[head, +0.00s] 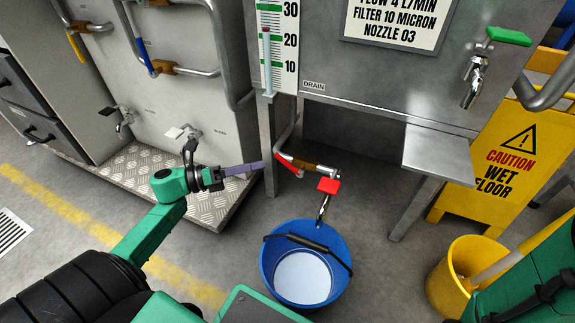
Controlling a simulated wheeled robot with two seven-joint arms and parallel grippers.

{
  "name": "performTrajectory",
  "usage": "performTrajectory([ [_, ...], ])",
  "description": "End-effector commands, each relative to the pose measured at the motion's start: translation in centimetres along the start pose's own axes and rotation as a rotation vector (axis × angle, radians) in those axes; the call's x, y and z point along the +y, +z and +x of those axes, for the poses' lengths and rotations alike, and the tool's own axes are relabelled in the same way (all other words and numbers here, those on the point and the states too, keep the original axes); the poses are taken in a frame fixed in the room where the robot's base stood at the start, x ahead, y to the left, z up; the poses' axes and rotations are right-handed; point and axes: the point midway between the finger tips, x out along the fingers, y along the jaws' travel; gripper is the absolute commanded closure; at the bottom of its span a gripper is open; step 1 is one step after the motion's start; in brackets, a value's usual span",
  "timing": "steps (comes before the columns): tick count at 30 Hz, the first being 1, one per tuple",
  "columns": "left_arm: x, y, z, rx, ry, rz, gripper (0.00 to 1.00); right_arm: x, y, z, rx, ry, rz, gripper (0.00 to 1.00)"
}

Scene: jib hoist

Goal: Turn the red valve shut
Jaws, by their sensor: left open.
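A drain pipe comes out low under the steel cabinet. It carries a brass valve body (314,167) with a red lever (289,165) slanting beside it, and ends in a tap with a flat red handle (328,186). The tap's spout points down over a blue bucket (267,268) on the floor. I cannot tell whether water is running. My left gripper (262,167) is open and empty, its purple-grey fingers pointing right, just left of the red lever and apparently apart from it. My right gripper is out of view; only part of that arm shows at the lower right.
A cabinet leg (267,135) stands close to the left fingers. A checkered metal step (207,205) lies below them. A yellow caution sign (500,165) and yellow bucket (462,257) are at the right. A green-handled tap (507,37) is higher up.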

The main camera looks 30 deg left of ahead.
Motion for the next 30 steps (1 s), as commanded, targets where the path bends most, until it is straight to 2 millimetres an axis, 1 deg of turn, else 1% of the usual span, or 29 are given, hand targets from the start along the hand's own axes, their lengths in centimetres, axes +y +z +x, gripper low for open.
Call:
performTrajectory([
  [1, 0.3, -0.4, 1.4, 0.0, -0.004, 0.005, 0.51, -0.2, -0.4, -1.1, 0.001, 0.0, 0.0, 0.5],
  [3, 0.3, -0.3, 3.3, -0.001, -0.005, 0.004, 0.51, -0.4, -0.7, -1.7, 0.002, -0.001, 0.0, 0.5],
  [6, 0.3, -0.3, 5.6, -0.002, -0.004, 0.003, 0.51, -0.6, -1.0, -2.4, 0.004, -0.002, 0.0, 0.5],
  [9, 0.2, -0.2, 7.1, -0.001, -0.002, 0.001, 0.51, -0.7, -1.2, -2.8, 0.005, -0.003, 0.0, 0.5],
  [12, 0.1, -0.1, 7.8, -0.001, -0.001, -0.001, 0.51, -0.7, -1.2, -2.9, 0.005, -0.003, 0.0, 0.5],
  [19, 0.0, 0.0, 7.9, -0.001, 0.0, -0.003, 0.51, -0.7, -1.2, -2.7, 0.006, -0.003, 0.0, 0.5],
  [20, 0.0, 0.0, 7.9, -0.001, 0.0, -0.003, 0.62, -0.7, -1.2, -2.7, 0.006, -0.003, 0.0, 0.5],
  [21, 0.0, 0.0, 7.9, -0.001, 0.0, -0.003, 0.77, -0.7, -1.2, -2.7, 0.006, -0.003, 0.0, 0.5],
  [23, 0.0, 0.0, 7.9, -0.001, 0.0, -0.003, 1.0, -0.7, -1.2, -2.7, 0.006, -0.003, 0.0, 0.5],
  [30, 0.0, 0.0, 7.9, -0.001, -0.001, -0.003, 1.0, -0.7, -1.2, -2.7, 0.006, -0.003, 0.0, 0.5],
])
